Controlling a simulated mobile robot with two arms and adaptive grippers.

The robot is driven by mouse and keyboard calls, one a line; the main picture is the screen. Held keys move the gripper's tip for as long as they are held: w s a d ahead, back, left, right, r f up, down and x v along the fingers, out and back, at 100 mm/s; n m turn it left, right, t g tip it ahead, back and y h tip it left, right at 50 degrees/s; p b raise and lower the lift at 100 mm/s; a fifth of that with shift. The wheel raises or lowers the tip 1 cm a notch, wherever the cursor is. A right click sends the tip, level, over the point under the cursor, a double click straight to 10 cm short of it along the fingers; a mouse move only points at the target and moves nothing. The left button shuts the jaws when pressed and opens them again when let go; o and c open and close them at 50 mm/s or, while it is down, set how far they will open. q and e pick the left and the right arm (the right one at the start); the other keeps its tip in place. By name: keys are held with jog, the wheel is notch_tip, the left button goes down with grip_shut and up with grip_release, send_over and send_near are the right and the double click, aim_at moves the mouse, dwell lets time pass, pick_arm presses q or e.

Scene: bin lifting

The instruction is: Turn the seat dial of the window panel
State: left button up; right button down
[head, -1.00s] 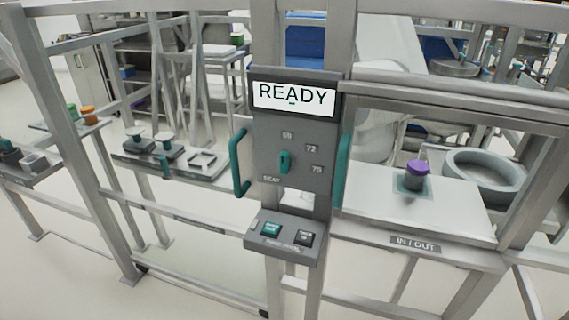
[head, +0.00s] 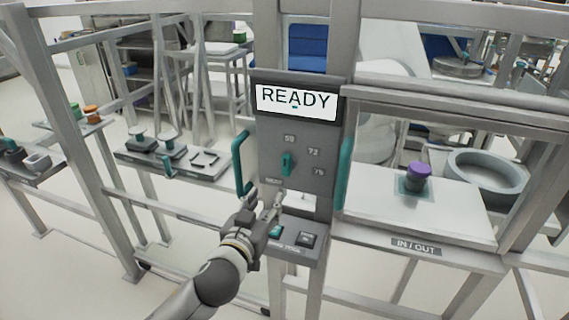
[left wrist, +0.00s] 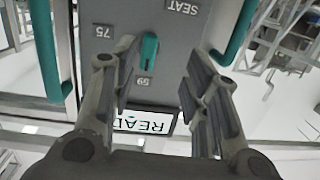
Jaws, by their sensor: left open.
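The window panel (head: 306,140) is a dark grey box on a metal post, with a white screen (head: 296,101) that reads READY. The seat dial (head: 287,164) is a small teal knob on the panel, with printed numbers beside it; it stands about upright. My left gripper (head: 265,194) is open and empty, just below the dial in the head view. In the left wrist view the teal dial (left wrist: 148,58) shows beyond and between the open fingers (left wrist: 158,85), apart from them. My right gripper is not in view.
Teal handles stand left (head: 241,163) and right (head: 345,172) of the panel. A button box (head: 306,239), partly covered by my left gripper, juts out below. At right, a white IN / OUT shelf (head: 455,205) holds a purple-capped jar (head: 418,172). Metal frame bars surround the panel.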

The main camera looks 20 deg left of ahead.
aim_at(285, 163)
pick_arm(q)
jog(key=shift+t+h, duration=0.4)
jog(key=shift+t, duration=0.3)
jog(key=w+r+p, duration=0.1)
jog(key=w, duration=0.2)
jog(key=w+r+p, duration=0.1)
jog(key=w, duration=0.3)
jog(key=w+d+r+p, duration=0.1)
jog(key=w, duration=0.2)
jog(key=shift+w+r, duration=0.25)
jog(key=shift+w, duration=0.05)
jog(key=shift+w+f, duration=0.1)
jog(key=shift+w, duration=0.75)
grip_shut()
